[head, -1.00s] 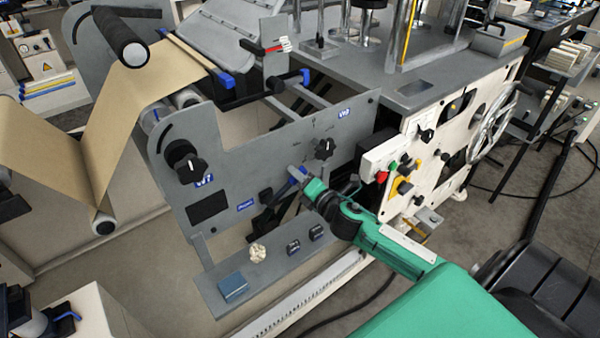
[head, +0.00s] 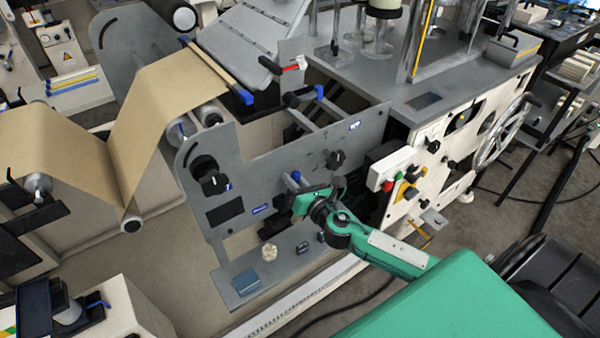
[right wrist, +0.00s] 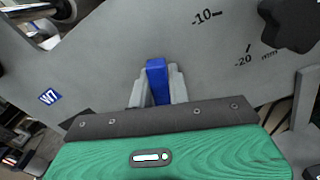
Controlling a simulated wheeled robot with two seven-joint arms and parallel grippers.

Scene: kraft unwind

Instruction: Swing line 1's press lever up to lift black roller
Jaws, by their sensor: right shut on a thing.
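The right wrist view shows the blue lever (right wrist: 156,72) upright between two grey fingers. My right gripper (right wrist: 158,90) is shut on it; its green body hides the lower part. In the head view my right gripper (head: 302,192) reaches the lever from the right. The black roller (head: 182,15) shows only its end at the top edge, above the brown paper web (head: 170,100) and apart from it. My left gripper is not in view.
The grey side plate (head: 255,150) stands close behind my gripper, with a black knob (head: 335,160) beside the lever. A grey shelf (head: 290,268) with small items lies below. The white machine panel (head: 440,150) with buttons and handwheel stands to the right.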

